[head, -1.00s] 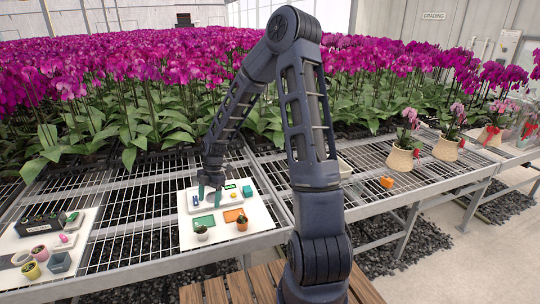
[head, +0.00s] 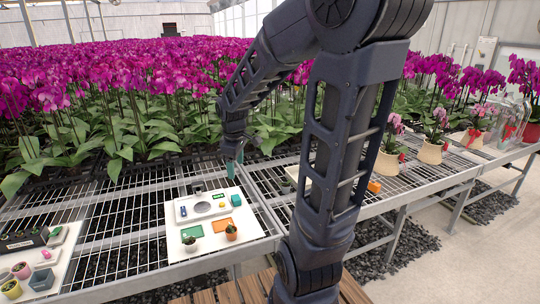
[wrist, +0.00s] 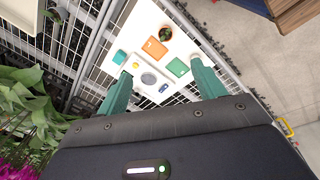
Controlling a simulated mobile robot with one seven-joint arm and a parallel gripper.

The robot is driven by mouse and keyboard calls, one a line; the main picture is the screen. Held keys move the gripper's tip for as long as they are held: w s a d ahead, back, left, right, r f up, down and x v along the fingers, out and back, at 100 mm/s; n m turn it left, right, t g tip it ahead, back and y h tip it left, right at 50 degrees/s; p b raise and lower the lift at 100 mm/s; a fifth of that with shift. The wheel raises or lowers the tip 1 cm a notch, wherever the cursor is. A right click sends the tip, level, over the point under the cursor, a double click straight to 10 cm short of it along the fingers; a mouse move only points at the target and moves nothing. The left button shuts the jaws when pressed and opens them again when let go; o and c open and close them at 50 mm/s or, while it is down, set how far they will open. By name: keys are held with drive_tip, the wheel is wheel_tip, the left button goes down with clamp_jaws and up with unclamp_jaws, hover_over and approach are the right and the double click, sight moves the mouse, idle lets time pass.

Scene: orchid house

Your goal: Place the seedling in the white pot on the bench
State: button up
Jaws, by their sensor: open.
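A small white pot with a green seedling (head: 190,242) stands upright at the front left of a white board (head: 250,229) on the mesh bench. In the wrist view what looks like its pale rim (wrist: 194,55) shows beside the right fingertip, mostly hidden. A terracotta pot with a plant (head: 231,232) stands to its right; it also shows in the wrist view (wrist: 165,35). My gripper (head: 231,169) is open and empty, raised above the back of the board, apart from both pots. Its two teal fingers (wrist: 160,68) are spread wide in the wrist view.
The board also holds a green pad (head: 192,231), an orange pad (head: 221,225), a teal block (head: 236,200) and a pale device (head: 202,208). Another board at left carries several pots and a black tray (head: 22,240). Orchids (head: 100,110) stand behind; bare mesh lies between the boards.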

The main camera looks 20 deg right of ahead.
drive_tip(key=s+d+r+m+t, duration=0.1)
drive_tip(key=s+d+r+m, duration=0.2)
drive_tip(key=s+r+m, duration=0.1)
drive_tip(key=s+d+r+m+t, duration=0.2)
drive_tip(key=s+d+r+m, duration=0.2)
drive_tip(key=s, duration=0.5)
drive_tip(key=m, duration=0.2)
drive_tip(key=shift+s+r+m, duration=0.15)
drive_tip(key=shift+s+m, duration=0.1)
drive_tip(key=shift+m, duration=0.05)
